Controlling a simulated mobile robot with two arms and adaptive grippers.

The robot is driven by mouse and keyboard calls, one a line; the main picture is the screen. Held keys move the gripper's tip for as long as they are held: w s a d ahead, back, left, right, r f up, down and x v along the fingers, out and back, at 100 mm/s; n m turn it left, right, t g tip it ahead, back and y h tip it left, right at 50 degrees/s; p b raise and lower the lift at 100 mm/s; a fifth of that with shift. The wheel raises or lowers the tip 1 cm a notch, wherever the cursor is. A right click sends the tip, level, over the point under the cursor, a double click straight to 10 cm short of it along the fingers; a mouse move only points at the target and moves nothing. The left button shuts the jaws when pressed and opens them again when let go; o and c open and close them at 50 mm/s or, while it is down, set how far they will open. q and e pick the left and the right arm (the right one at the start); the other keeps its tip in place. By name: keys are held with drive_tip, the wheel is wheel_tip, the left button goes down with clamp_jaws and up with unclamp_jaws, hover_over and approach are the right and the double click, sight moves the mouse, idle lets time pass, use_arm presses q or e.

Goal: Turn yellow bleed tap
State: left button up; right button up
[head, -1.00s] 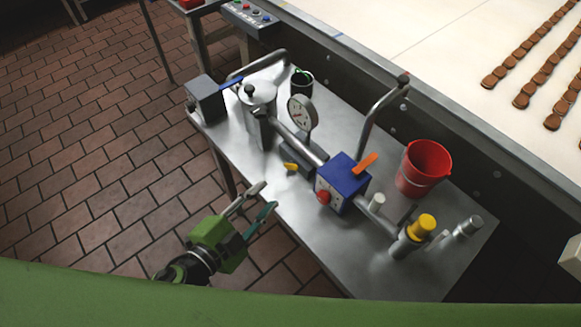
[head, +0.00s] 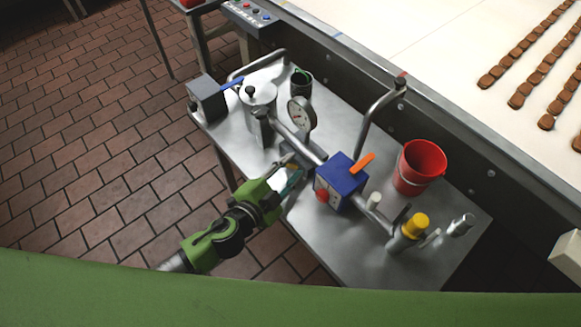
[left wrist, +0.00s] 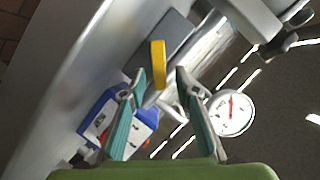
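The yellow bleed tap (left wrist: 158,65) shows in the left wrist view as a small upright yellow lever in front of the grey block. My left gripper (left wrist: 160,75) is open, with one teal-padded finger on either side of the lever's line. The lever stands at the fingertips, and I cannot tell whether either finger touches it. In the head view my left gripper (head: 290,172) reaches in over the table's near edge, beside the blue box, and mostly hides the tap. My right gripper is not in view.
The blue box (head: 341,184) with an orange lever (head: 362,163) stands right of the gripper. A pressure gauge (head: 302,115) rises behind it. A red bucket (head: 420,167) and a yellow-capped fitting (head: 415,225) are further right. The steel table (head: 350,245) is bare in front.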

use_arm(q)
clamp_jaws()
drive_tip(key=m+b, duration=0.1)
drive_tip(key=b, duration=0.2)
drive_tip(key=f+m+t+b, duration=0.1)
drive_tip(key=b, duration=0.2)
drive_tip(key=s+f+m+t+b, duration=0.1)
drive_tip(key=b, duration=0.1)
drive_tip(key=shift+d+f+m+b, duration=0.2)
drive_tip(key=shift+d+m+b, duration=0.15)
drive_tip(key=shift+m+b, duration=0.05)
drive_tip(key=shift+r+m+b, duration=0.1)
drive_tip(key=shift+m+b, duration=0.2)
drive_tip(key=shift+r, duration=0.1)
